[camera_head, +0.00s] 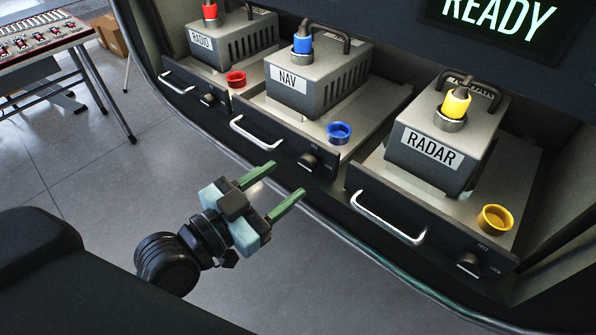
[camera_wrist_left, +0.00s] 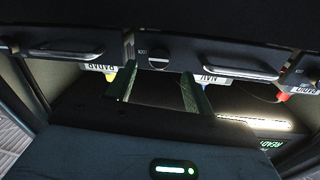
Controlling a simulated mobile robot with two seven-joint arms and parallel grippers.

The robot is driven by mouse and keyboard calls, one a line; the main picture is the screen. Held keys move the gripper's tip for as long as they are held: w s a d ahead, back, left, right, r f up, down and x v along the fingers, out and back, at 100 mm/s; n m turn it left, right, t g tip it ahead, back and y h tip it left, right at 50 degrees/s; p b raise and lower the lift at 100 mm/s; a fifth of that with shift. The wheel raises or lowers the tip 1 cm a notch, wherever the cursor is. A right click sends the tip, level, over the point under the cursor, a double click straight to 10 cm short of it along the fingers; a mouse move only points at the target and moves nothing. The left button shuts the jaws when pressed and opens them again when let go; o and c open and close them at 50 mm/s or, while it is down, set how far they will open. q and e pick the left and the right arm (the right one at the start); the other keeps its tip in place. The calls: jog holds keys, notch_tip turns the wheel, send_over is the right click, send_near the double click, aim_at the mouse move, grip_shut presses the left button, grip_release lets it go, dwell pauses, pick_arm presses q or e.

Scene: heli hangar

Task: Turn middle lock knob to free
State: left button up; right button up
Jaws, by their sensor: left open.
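The middle lock knob (camera_head: 308,161) is a small dark round knob on the front of the NAV drawer (camera_head: 277,148), right of its white handle (camera_head: 256,133). Its turned position is too small to tell. My left gripper (camera_head: 286,179) is open and empty, in front of and below this knob, its two green fingers pointing towards the drawer front. The wrist view is upside down. There the knob (camera_wrist_left: 158,57) shows between the two green fingertips (camera_wrist_left: 158,72), which look apart from it. My right gripper is not in view.
The RADAR drawer (camera_head: 385,217), with a yellow ring (camera_head: 495,218) and its own knob (camera_head: 469,263), is on the right. The RADIO drawer (camera_head: 190,98) is on the left. A blue ring (camera_head: 339,132) lies above the middle knob. Open floor (camera_head: 110,165) lies left of my arm.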

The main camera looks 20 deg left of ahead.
aim_at(304, 166)
pick_arm(q)
jog(key=shift+x, duration=2.3)
jog(key=shift+r, duration=0.1)
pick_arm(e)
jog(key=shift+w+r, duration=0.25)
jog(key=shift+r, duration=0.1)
